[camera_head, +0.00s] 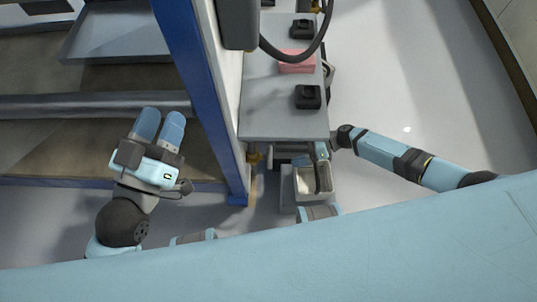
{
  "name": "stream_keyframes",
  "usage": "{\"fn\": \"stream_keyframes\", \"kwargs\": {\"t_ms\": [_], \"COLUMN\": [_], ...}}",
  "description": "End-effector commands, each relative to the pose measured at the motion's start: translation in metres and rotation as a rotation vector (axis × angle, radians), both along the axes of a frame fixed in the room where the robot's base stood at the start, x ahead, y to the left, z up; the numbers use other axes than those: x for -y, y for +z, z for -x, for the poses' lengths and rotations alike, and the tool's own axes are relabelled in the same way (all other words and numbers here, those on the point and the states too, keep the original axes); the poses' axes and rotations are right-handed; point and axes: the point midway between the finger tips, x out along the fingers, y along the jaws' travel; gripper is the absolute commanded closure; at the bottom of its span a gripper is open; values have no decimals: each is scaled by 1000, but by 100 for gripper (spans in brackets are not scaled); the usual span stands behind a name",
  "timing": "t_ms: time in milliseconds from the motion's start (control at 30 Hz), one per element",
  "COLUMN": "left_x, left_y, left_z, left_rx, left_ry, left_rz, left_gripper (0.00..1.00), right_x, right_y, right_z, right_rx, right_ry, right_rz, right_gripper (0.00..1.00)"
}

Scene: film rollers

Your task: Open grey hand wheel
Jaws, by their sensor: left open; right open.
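I cannot clearly make out the grey hand wheel. A dark curved part (329,72) shows beyond the right edge of the grey work surface, but I cannot tell whether it is the wheel. My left gripper (160,116) is open and empty, with its two blue fingers side by side over the lower shelf at the left. My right arm comes in from the right and bends at a dark joint beside the front end of the work surface. My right gripper (322,172) is partly hidden there, open, above a small metal tray.
The grey work surface (270,112) carries two black blocks (307,97) (302,29) and a pink block (297,62). A blue upright post (195,75) stands between it and the shelving. The metal tray (298,183) sits below. Floor (430,90) at the right is clear.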

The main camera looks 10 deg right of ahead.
Motion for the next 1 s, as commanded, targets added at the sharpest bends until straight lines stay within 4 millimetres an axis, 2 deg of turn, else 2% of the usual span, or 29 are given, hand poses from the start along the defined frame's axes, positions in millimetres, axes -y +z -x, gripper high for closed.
{"fn": "stream_keyframes", "kwargs": {"t_ms": [33,200,433,600,900,967,1000], "left_x": [0,1,3,3,3,4,3], "left_y": [-8,-23,-37,-42,-42,-42,-42], "left_z": [-1,-2,-3,-4,-4,-4,-4], "left_rx": [-13,-55,-101,-117,-121,-121,-119], "left_ry": [-3,-15,-29,-35,-36,-36,-36], "left_rz": [-6,-27,-51,-59,-60,-60,-60], "left_gripper": [57,57,57,57,57,57,57], "right_x": [-13,-47,-81,-92,-94,-94,-94], "right_y": [-7,-20,-33,-37,-37,-37,-37], "right_z": [-1,-3,-5,-6,-6,-6,-6], "right_rx": [1,3,2,3,4,4,4], "right_ry": [4,3,2,1,1,1,1], "right_rz": [-2,0,0,1,2,2,2], "right_gripper": [0,0,0,0,0,12,21]}}
